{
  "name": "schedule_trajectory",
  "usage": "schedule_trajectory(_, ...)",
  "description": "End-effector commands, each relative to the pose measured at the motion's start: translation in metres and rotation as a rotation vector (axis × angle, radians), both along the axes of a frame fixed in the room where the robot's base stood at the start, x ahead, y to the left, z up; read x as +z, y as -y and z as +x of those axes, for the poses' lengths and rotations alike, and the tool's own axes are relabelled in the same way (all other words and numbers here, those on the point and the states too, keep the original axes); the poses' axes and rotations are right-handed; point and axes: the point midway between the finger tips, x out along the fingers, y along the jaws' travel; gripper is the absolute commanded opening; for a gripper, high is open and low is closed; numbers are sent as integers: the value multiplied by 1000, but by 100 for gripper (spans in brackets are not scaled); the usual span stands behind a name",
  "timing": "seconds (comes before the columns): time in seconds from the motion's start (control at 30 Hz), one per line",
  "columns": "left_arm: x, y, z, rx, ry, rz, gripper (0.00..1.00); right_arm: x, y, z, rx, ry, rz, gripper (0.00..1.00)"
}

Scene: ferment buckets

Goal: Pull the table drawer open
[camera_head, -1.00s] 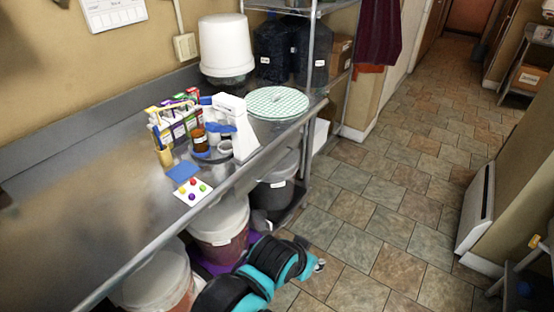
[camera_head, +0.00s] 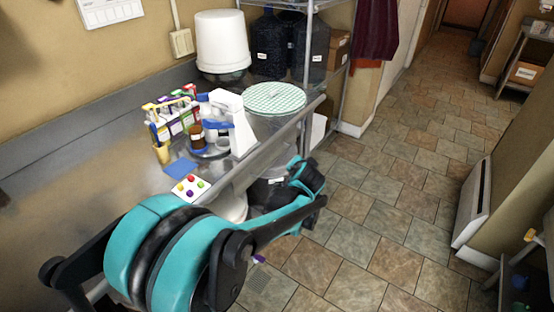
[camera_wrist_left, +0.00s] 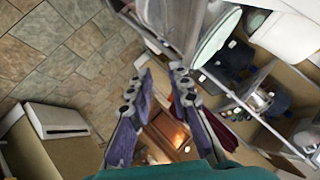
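The steel table (camera_head: 90,215) runs along the wall at the left in the head view. No drawer front or handle can be made out; my arm covers part of the table's front. My left arm crosses the lower left of the head view, and its far end is beside the table's front edge; its fingers cannot be made out there. In the left wrist view my left gripper (camera_wrist_left: 161,75) has its two purple-padded fingers apart, with nothing between them. The table edge is at the top of that view. My right gripper is not in view.
On the table are a checkered round lid (camera_head: 275,98), a white instrument (camera_head: 236,122), several boxes and a card with coloured balls (camera_head: 189,188). A white bucket (camera_head: 222,42) stands behind. Buckets below are mostly hidden. The tiled aisle (camera_head: 390,180) is clear; a white panel (camera_head: 474,203) stands right.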

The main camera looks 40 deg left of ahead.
Motion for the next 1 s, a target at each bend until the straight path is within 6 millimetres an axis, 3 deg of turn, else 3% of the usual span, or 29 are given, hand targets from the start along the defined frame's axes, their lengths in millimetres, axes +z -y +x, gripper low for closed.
schedule_trajectory(0.03,-8,-15,19,2,4,51,19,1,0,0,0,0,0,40)
schedule_trajectory(0.2,-39,-60,70,-8,11,232,19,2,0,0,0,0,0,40)
schedule_trajectory(0.4,-94,-107,110,-25,3,443,19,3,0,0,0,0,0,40)
schedule_trajectory(0.7,-177,-147,126,-61,-32,690,19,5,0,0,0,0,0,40)
schedule_trajectory(1.0,-199,-163,134,-70,-44,742,19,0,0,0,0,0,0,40)
